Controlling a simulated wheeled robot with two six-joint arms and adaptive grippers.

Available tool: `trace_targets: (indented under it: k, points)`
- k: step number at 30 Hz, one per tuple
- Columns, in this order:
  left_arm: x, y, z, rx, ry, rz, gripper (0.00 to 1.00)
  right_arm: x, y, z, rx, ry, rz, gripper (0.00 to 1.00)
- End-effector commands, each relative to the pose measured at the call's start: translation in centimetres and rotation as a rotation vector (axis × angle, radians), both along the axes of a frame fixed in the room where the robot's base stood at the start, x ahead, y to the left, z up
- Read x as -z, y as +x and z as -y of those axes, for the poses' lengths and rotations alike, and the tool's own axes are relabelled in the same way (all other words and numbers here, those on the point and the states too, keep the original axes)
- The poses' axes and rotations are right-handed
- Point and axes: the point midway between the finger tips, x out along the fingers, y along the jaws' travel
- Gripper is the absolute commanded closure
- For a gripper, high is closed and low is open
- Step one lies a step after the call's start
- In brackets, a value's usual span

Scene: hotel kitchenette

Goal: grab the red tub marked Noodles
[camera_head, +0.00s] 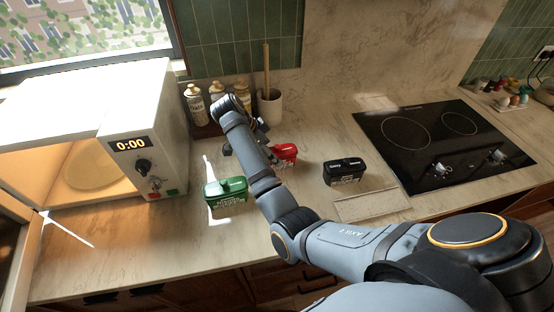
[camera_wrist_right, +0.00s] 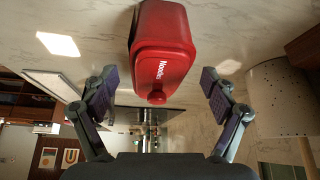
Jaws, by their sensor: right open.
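The red tub (camera_head: 286,152) stands on the counter, partly hidden behind my right arm in the head view. In the right wrist view the red tub (camera_wrist_right: 162,45) is large, with white "Noodles" lettering and a round knob on its lid. My right gripper (camera_wrist_right: 160,92) is open, its two fingers apart on either side of the tub's lid end, with gaps between them and the tub. In the head view the right gripper (camera_head: 240,146) is largely hidden by the arm. My left gripper is not in view.
A green tub (camera_head: 226,192) stands left of my arm and a black tub (camera_head: 345,171) to its right. Bottles (camera_head: 195,103) and a utensil holder (camera_head: 270,107) stand behind. An open microwave (camera_head: 150,150) is left, a black cooktop (camera_head: 440,145) right.

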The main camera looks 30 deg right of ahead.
Motion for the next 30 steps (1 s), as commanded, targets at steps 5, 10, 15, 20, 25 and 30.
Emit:
trace_targets:
  k: [5, 10, 15, 20, 25, 30]
  points:
    - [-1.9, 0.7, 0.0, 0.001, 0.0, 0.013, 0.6, 2.5, -0.3, 1.5, 0.0, -0.002, -0.008, 0.14]
    - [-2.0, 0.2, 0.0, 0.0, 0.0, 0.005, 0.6, 4.0, -0.3, 2.1, -0.001, 0.0, -0.003, 0.14]
    - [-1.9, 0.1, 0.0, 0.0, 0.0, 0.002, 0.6, 4.1, -0.2, 2.1, -0.001, 0.001, -0.003, 0.14]
    - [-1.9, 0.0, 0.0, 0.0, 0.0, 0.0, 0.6, 4.1, -0.3, 2.1, -0.001, 0.001, -0.003, 0.35]
    - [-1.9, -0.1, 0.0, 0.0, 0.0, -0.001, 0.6, 4.1, -0.3, 2.1, -0.001, 0.001, -0.003, 0.58]
    - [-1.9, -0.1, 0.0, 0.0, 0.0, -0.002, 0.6, 4.1, -0.3, 2.1, -0.001, 0.001, -0.003, 0.81]
